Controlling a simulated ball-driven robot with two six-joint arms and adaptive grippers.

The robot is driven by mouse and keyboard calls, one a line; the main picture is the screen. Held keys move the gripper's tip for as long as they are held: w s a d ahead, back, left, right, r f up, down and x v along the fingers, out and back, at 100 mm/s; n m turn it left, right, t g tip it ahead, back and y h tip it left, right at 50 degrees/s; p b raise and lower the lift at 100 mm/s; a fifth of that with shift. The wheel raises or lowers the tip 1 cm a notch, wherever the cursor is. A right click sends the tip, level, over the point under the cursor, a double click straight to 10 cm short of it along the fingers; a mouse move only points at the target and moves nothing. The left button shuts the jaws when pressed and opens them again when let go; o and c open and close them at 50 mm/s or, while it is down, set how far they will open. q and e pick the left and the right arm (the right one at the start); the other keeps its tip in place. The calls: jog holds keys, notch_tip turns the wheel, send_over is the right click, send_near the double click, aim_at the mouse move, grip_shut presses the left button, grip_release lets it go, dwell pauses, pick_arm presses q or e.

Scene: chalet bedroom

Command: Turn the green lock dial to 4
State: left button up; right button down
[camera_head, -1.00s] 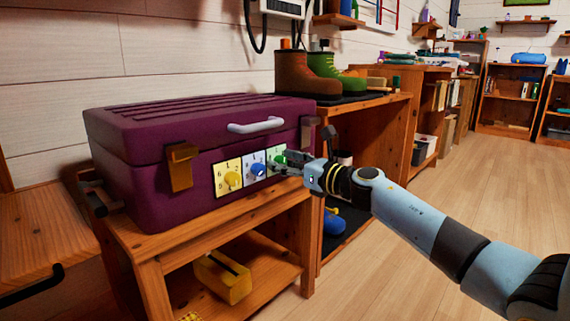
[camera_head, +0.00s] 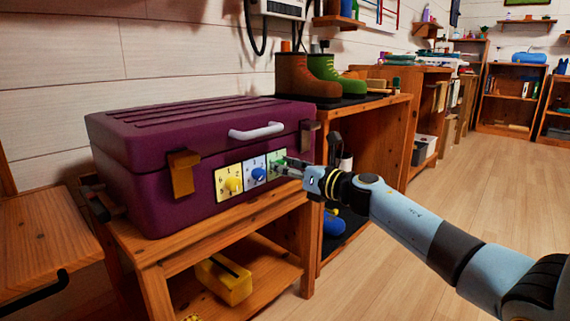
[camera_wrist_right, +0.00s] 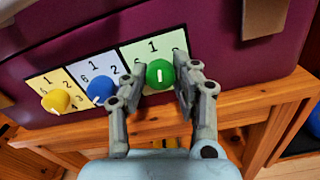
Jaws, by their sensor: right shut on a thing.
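A purple case (camera_head: 165,197) stands on a wooden stand, with yellow, blue and green dial plates on its front. The green dial (camera_wrist_right: 160,74) sits on a pale green plate (camera_wrist_right: 137,55) at the right of the row. Its white mark looks near upright, by the printed 1. My right gripper (camera_head: 281,166) is at the green dial; in the right wrist view its fingers (camera_wrist_right: 162,82) are closed around the dial's two sides. The fingers hide most of the plate's other numbers. My left gripper is not in view.
The blue dial (camera_wrist_right: 101,89) and yellow dial (camera_wrist_right: 56,101) sit close to the left. The case has a pale handle (camera_head: 256,131) and latches (camera_head: 183,173). A wooden shelf with boots (camera_head: 322,78) stands to the right. The floor at right is clear.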

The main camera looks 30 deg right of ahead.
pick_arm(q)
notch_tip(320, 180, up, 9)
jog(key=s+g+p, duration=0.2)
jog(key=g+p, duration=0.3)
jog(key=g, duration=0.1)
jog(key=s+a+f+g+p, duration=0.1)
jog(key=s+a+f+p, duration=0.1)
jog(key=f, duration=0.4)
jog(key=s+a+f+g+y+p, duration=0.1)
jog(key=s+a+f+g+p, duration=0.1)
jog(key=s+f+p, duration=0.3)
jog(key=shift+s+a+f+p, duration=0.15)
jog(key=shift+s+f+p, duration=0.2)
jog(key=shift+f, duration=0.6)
pick_arm(e)
jog(key=shift+f+m, duration=0.15)
jog(key=shift+m, duration=16.25)
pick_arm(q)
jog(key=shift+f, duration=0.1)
pick_arm(e)
jog(key=shift+s, duration=0.1)
